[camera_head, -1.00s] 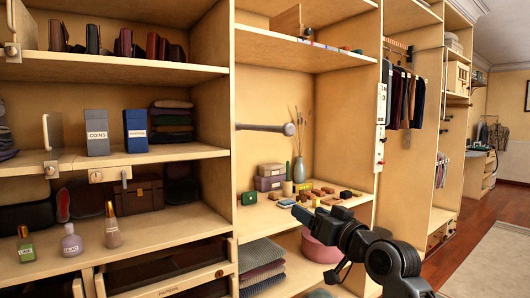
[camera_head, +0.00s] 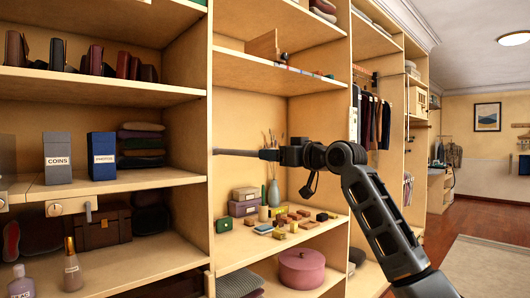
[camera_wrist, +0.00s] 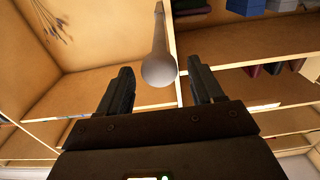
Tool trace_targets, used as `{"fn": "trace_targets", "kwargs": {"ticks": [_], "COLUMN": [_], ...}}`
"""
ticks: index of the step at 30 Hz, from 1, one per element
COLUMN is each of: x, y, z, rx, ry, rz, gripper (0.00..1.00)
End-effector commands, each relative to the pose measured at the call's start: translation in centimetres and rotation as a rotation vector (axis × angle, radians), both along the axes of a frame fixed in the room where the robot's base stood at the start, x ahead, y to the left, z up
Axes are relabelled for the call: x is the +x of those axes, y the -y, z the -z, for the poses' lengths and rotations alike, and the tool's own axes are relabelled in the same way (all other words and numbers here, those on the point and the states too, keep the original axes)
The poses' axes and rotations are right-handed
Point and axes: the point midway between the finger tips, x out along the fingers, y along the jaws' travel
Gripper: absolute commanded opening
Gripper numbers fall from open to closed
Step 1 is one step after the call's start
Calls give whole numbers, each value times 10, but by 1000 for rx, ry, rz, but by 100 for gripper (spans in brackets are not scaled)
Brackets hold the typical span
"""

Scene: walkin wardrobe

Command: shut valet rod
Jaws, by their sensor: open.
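The valet rod (camera_head: 235,152) is a thin grey bar that sticks out level from the front edge of the upright partition, pulled out to the right. Its rounded knob end shows in the wrist view (camera_wrist: 158,70). My gripper (camera_head: 268,154) is at the knob end of the rod. In the wrist view my gripper (camera_wrist: 160,75) is open, with one finger on each side of the knob and gaps on both sides. The head view hides the knob behind my gripper, so I cannot tell there how deep it sits between the fingers.
Below the rod, a shelf holds stacked boxes (camera_head: 243,208), a vase (camera_head: 273,193) and several small blocks. A pink round box (camera_head: 302,267) stands lower down. Boxes marked coins (camera_head: 57,158) and photos (camera_head: 102,156) stand left of the partition. Open floor (camera_head: 475,237) lies at right.

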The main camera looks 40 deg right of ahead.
Motion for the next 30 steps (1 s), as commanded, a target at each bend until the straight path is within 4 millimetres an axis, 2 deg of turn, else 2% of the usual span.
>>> {"fn": "trace_targets", "kwargs": {"ticks": [3, 9, 19, 30], "x": [19, 38, 42, 42], "y": [-1, -1, -2, -2], "z": [-2, -2, 0, 0], "rx": [-1, -1, -1, -1], "ry": [-2, 1, 1, 1], "rz": [-1, 0, 0, 0], "gripper": [66, 66, 66, 32]}}
